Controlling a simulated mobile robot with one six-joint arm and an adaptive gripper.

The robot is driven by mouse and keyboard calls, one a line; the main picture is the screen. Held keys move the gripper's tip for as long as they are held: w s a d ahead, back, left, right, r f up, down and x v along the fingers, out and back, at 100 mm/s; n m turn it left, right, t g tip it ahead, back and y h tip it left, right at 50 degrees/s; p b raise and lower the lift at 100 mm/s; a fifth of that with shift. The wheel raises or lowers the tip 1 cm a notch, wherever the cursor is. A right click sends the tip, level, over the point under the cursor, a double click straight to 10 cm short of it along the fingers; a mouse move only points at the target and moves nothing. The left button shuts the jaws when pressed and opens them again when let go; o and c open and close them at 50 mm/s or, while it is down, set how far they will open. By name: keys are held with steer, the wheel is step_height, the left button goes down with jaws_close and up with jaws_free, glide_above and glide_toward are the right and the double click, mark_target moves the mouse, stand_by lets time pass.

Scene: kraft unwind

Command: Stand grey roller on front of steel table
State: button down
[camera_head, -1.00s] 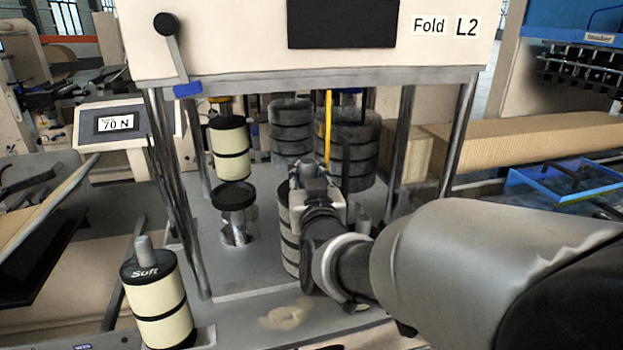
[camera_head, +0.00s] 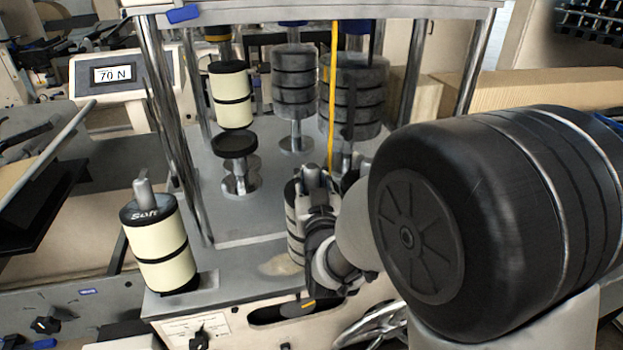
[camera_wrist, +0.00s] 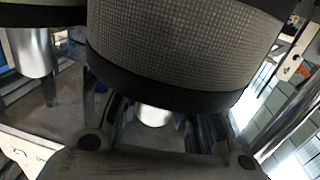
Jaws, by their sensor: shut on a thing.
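The grey roller (camera_head: 293,228), banded in black, is at the front middle of the steel table (camera_head: 225,262), partly hidden by my gripper (camera_head: 316,190). My gripper reaches it from the right and is shut on it. In the wrist view the roller (camera_wrist: 180,48) fills the top middle, with a mesh-like grey side and a black end rim. My gripper's fingers (camera_wrist: 165,125) show below it, partly in shadow. The roller looks roughly upright. I cannot tell whether its lower end touches the table.
A cream roller marked Soft (camera_head: 163,245) stands at front left. Another cream roller (camera_head: 231,97) and two dark grey rollers (camera_head: 293,80) (camera_head: 353,100) are further back. Steel posts (camera_head: 168,120) and a yellow strip (camera_head: 332,95) rise nearby.

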steer(key=shift+f, duration=0.3)
steer(key=shift+f+b, duration=0.2)
steer(key=shift+b, duration=0.1)
steer(key=c, duration=1.2)
jaws_free()
steer(key=shift+f, duration=0.1)
